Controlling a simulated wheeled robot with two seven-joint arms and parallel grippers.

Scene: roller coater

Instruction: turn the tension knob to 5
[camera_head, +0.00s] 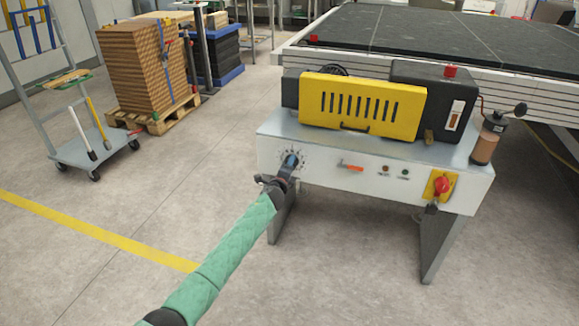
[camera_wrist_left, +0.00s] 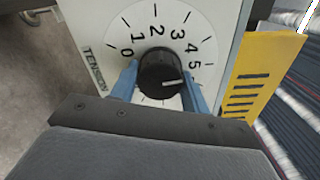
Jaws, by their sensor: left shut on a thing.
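The tension knob (camera_wrist_left: 160,72) is a black round knob on a white dial (camera_wrist_left: 155,38) numbered 0 to 5, labelled "TENSION". Its white pointer line faces right in the left wrist view, toward the side of the 5; I cannot tell whether it lines up exactly. My left gripper (camera_wrist_left: 160,84) is shut on the knob, with one blue finger on each side. In the head view, my left gripper (camera_head: 288,164) is at the dial on the left of the machine's white front panel (camera_head: 335,182), largely covering the knob. My right gripper is not in view.
The panel also carries an orange-red lever (camera_head: 350,167), small buttons and a red rotary switch (camera_head: 441,185). A yellow slotted cover (camera_head: 360,105) sits above. A conveyor table (camera_head: 420,35) stands behind. The floor in front is clear.

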